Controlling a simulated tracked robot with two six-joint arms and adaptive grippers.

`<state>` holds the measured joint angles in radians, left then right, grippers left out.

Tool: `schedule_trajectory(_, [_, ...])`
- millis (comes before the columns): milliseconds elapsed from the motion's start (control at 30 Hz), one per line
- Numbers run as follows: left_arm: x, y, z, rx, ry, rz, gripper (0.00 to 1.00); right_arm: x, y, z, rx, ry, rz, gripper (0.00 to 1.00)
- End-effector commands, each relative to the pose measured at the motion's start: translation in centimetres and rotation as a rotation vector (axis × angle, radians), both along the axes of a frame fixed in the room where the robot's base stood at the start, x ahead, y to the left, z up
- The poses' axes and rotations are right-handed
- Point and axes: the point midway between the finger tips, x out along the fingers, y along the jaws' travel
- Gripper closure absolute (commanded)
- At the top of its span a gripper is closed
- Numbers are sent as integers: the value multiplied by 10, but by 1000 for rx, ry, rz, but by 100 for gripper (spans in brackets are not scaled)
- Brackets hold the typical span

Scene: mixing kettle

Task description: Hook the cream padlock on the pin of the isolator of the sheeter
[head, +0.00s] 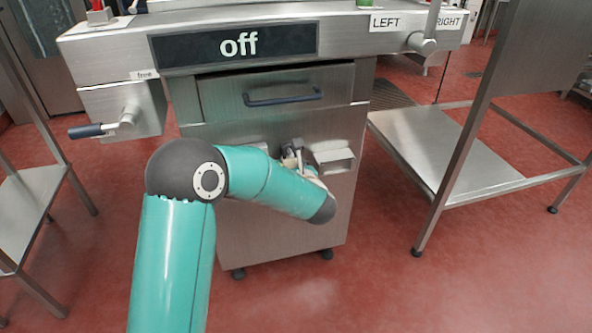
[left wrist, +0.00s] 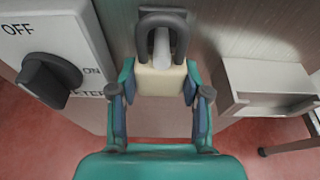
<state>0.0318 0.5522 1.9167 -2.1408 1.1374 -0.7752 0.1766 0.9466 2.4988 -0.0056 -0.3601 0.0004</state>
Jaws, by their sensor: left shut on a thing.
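The cream padlock (left wrist: 160,80) is held between the fingers of my left gripper (left wrist: 158,88), which is shut on its body. Its dark shackle (left wrist: 142,38) points away from the gripper, up in the left wrist view. A grey rounded pin (left wrist: 163,47) shows inside the shackle loop; I cannot tell whether it passes through or only lies behind. The white isolator box (left wrist: 52,45), marked OFF, ON and a partly cut-off name, stands to the left with its black knob (left wrist: 48,80). In the head view my left arm largely hides gripper, padlock and isolator. My right gripper is not in view.
A grey metal box (left wrist: 262,88) juts from the steel front right of the padlock; it also shows in the head view (head: 333,160). Above are a drawer with a dark handle (head: 284,97) and an "off" display (head: 238,44). Steel tables stand on both sides.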

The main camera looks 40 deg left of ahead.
Motion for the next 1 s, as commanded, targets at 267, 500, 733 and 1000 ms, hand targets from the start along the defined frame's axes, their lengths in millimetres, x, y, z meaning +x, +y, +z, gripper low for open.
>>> schedule_trajectory(267, [1, 1, 0, 1, 1, 0, 89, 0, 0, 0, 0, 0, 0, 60])
schedule_trajectory(500, [1, 2, -1, 1, 1, 0, 89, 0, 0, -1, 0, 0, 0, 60])
schedule_trajectory(733, [2, 3, -5, 1, 1, 0, 89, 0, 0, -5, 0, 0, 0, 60])
schedule_trajectory(1000, [4, 5, -10, 2, 0, 1, 89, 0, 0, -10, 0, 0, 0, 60])
